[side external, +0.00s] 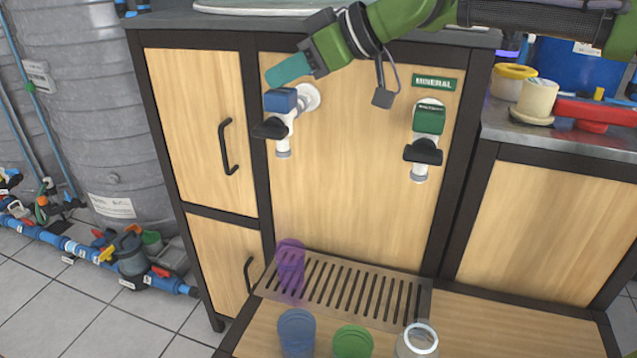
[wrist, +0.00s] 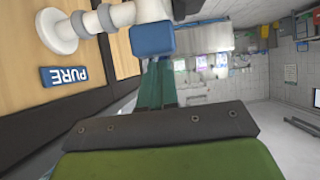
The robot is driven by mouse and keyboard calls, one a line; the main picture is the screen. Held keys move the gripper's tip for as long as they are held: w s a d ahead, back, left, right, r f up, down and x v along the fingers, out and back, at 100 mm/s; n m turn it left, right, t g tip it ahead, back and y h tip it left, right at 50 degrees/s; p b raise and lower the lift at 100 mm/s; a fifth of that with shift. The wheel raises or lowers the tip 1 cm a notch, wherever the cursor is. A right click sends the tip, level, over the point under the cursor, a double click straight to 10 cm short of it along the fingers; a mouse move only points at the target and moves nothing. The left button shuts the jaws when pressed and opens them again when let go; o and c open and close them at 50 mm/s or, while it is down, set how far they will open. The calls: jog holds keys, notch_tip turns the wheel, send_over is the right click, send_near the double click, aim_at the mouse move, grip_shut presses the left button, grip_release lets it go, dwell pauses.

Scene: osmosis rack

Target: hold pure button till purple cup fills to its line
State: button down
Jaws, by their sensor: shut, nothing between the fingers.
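The pure tap has a blue button block (side external: 281,101) on a white pipe, with a black lever below it. The block also shows in the wrist view (wrist: 153,39), near the blue PURE sign (wrist: 65,76). My gripper (side external: 270,76) has teal fingers, shut and empty, just above the blue block. In the wrist view the fingers (wrist: 156,82) end close to the block; I cannot tell if they touch it. The translucent purple cup (side external: 290,262) stands on the drip grate below this tap. No stream shows from the spout. Its water level and line cannot be made out.
A green-topped tap (side external: 429,119) under the MINERAL sign (side external: 434,84) is to the right. Much of the grate is clear.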

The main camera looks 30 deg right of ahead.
jog(key=shift+f, duration=0.65)
dwell(3.4)
dwell(1.0)
notch_tip(320, 180, up, 6)
jog(key=shift+r, duration=0.1)
dwell(0.3)
